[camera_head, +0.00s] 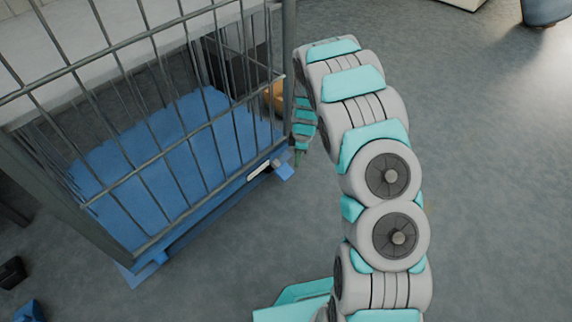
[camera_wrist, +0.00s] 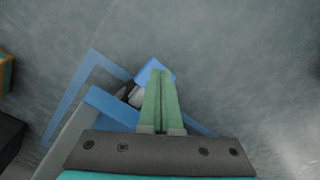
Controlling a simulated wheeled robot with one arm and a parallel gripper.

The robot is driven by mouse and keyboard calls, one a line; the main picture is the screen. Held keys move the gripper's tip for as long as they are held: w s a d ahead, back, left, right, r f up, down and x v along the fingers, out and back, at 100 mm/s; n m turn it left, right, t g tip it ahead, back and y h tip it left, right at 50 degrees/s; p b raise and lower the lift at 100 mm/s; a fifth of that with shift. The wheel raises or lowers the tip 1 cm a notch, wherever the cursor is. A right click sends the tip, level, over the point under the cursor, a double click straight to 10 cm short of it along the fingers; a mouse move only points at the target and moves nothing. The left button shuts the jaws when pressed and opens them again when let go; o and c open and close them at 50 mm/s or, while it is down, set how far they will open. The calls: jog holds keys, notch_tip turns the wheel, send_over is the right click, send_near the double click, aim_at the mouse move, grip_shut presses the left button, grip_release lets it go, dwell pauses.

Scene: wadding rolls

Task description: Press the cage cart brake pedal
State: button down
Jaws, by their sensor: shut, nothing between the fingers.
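The cage cart (camera_head: 160,262) stands on the left in the head view, with a blue base and grey wire sides. A small blue pedal (camera_head: 286,172) juts from its near right corner. A dark and pale caster (camera_wrist: 128,92) shows just left of the fingers.
A dark box (camera_head: 235,65) and an orange-brown object (camera_head: 274,96) stand behind the cart's right end. Small dark (camera_head: 12,272) and blue (camera_head: 30,311) items are at the lower left.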

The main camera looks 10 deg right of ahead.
jog(key=r, duration=0.5)
jog(key=shift+d+r, duration=0.1)
jog(key=shift+d, duration=0.15)
jog(key=shift+r, duration=0.1)
jog(key=s+a+r+m, duration=0.2)
jog(key=s+r+m, duration=0.6)
jog(key=s+r, duration=1.05)
jog(key=s+a+r+m+g+h, duration=0.1)
jog(key=s+r+m, duration=0.2)
jog(key=s, duration=0.9)
jog(key=s+r+m+g, duration=0.1)
jog(key=s+r+m, duration=0.3)
jog(key=s, duration=0.8)
notch_tip(320, 180, up, 12)
jog(key=p, duration=1.2)
jog(key=shift+s+p, duration=0.15)
jog(key=shift+p, duration=0.25)
